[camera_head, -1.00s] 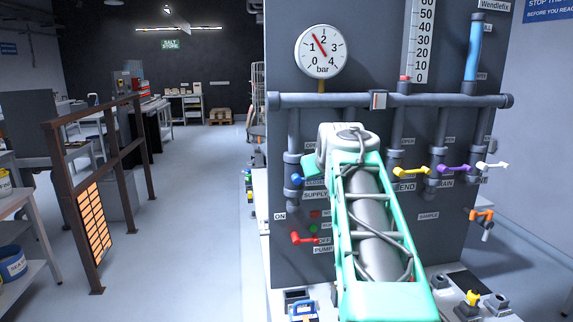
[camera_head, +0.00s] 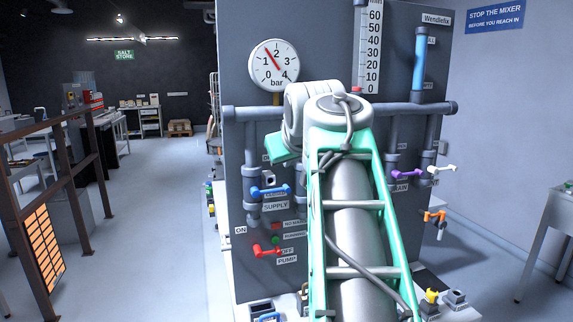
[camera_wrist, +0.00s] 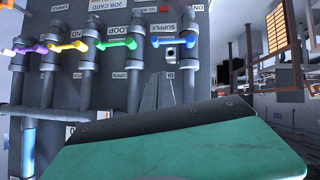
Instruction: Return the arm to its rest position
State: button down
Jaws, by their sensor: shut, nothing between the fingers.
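My arm, with green frame and grey tube, rises in front of the dark panel (camera_head: 236,150) in the head view and bends at a pale joint. My gripper is hidden there. In the wrist view my gripper (camera_wrist: 166,76) shows as two grey fingers close together beyond its green body, shut and empty. The picture is upside down, and the fingers lie over the panel near the blue supply handle (camera_wrist: 169,42). Whether they touch anything I cannot tell.
The panel carries a pressure gauge (camera_head: 274,65), a horizontal pipe (camera_head: 400,109), a red pump handle (camera_head: 266,251) and a purple handle (camera_head: 406,174). A brown rail (camera_head: 22,215) stands at left. Clear floor (camera_head: 150,215) lies between rail and panel. A table (camera_head: 552,215) stands at right.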

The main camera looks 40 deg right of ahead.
dwell(0.3)
jog(key=s+a+f+m+g+y, duration=0.1)
jog(key=s+f+m+g, duration=0.15)
jog(key=f, duration=1.05)
jog(key=s+a+f+m+g+y, duration=0.15)
jog(key=s+f, duration=0.25)
jog(key=f, duration=0.9)
jog(key=s+a+f+n+g+y, duration=0.1)
jog(key=s+a+f+g, duration=0.15)
jog(key=a+f, duration=0.45)
jog(key=s+a+f+n+g+y, duration=0.1)
jog(key=s+a+f+n, duration=0.15)
jog(key=a+f, duration=0.45)
jog(key=a+n+y, duration=0.1)
jog(key=a+n, duration=0.2)
jog(key=a, duration=0.7)
jog(key=shift+s+a+r+t, duration=0.3)
jog(key=shift+s+r+t, duration=0.05)
jog(key=shift+s+r, duration=0.1)
